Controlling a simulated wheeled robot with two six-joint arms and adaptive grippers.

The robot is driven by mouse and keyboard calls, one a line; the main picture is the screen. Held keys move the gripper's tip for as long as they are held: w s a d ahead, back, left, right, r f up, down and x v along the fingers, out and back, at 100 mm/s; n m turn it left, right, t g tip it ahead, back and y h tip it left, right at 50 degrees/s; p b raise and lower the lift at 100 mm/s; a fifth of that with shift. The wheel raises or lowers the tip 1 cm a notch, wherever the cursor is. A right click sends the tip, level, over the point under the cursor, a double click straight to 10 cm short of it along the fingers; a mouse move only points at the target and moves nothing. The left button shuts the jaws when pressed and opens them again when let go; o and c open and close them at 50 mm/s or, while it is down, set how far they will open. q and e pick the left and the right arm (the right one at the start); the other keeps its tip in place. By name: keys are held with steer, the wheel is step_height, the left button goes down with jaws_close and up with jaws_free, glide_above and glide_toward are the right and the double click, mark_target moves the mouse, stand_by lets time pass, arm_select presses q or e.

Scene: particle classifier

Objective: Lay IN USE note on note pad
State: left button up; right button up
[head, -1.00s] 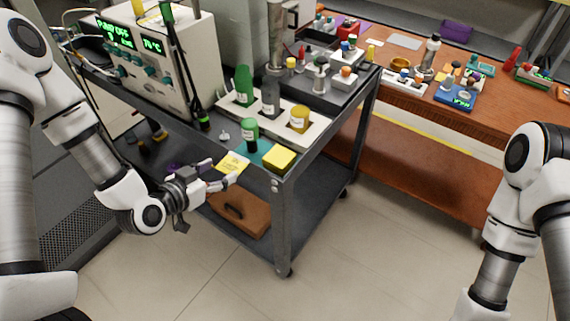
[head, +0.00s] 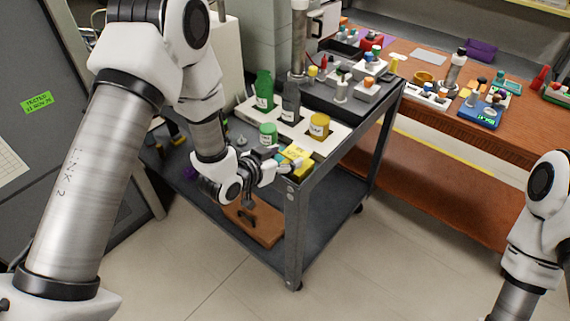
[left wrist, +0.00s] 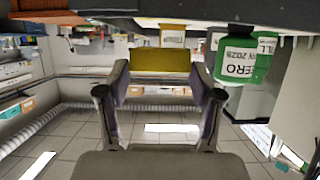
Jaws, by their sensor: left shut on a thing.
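My left gripper (head: 287,168) is shut on the yellow IN USE note (head: 298,153), at the near corner of the dark cart. The yellow note pad lies at this corner, largely hidden by the note and gripper. I cannot tell whether the note touches the pad. In the left wrist view, a yellow face shows between the two fingers (left wrist: 160,78); I cannot tell whether it is note or pad. My right gripper is out of view.
A short green-capped bottle (head: 268,133) is close by. Open floor lies in front of the cart.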

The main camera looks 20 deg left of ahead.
arm_select(q)
step_height(320, 180, down, 4)
steer(key=shift+w+r+p, duration=0.15)
steer(key=shift+r+p, duration=0.05)
steer(key=shift+p, duration=0.1)
steer(key=shift+f, duration=0.1)
steer(key=o, duration=0.7)
steer(key=shift+r, duration=0.25)
steer(key=b+v, duration=0.2)
steer(key=v, duration=1)
steer(key=s+a+f+n+g+y, duration=0.2)
steer(key=s+f+n+g+y, duration=0.2)
steer(key=s+f+g, duration=0.8)
steer(key=s+f, duration=1.1)
steer(key=f, duration=0.1)
steer(key=shift+s+f+g+y, duration=0.3)
steer(key=shift+s+f, duration=0.05)
